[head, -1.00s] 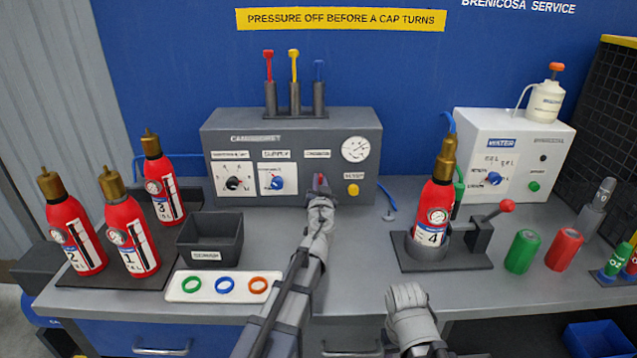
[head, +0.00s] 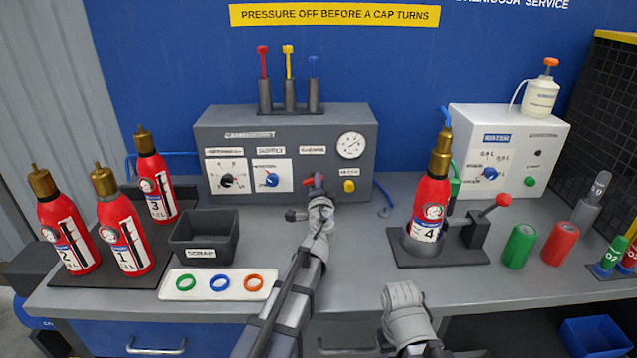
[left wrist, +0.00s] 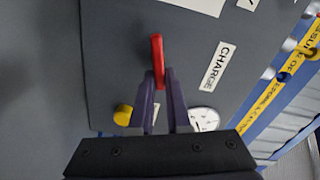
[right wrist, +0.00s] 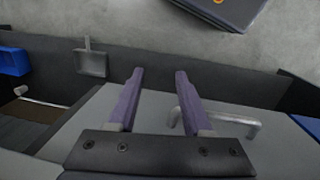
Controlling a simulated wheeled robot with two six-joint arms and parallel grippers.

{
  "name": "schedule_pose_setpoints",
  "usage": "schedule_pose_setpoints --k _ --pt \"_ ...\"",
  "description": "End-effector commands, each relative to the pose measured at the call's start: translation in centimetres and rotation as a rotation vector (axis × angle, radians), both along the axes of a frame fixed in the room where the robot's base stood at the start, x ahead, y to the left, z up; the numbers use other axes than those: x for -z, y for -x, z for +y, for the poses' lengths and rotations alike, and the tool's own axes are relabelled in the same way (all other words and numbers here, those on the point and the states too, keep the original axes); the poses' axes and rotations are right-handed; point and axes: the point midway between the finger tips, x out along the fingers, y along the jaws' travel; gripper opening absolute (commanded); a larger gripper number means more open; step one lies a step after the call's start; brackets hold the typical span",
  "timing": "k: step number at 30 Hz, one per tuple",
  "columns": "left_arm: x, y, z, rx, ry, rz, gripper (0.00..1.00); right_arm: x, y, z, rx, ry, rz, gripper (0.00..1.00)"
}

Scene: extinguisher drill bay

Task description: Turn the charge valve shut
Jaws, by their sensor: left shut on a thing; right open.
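My left gripper (head: 319,182) is at the panel, shut on this handle. In the left wrist view the red handle (left wrist: 157,50) stands between the fingertips of my left gripper (left wrist: 159,78), beside the CHARGE label (left wrist: 217,66). The handle lies roughly along the line of the label's text. Its pivot is hidden by the fingers. My right gripper (right wrist: 160,74) is open and empty in front of the bench edge.
A yellow button (head: 349,186) is just right of the handle, and a blue supply knob (head: 271,180) is to the left. Bottle 4 (head: 432,205) stands in a holder on the right. A black bin (head: 205,250) and a ring tray (head: 218,294) are on the left.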

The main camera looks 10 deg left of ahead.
Motion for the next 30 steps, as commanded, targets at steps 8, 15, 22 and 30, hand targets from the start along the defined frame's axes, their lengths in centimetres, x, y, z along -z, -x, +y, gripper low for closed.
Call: schedule_pose_setpoints --k 8,15,22,30 --pt "0.46 0.02 -0.13 0.001 -0.184 0.054 0.00 0.44 0.00 0.00 0.000 0.000 0.000 0.50" --pt "0.62 0.03 -0.15 0.001 -0.281 0.082 0.00 0.60 0.00 0.00 0.000 0.000 0.000 0.50" --pt "0.67 0.03 -0.15 0.001 -0.321 0.093 0.00 0.65 0.00 0.00 0.000 0.000 0.000 0.50" --pt "0.67 0.04 -0.15 0.001 -0.328 0.095 0.00 0.66 0.00 0.00 0.000 0.000 0.000 0.50"
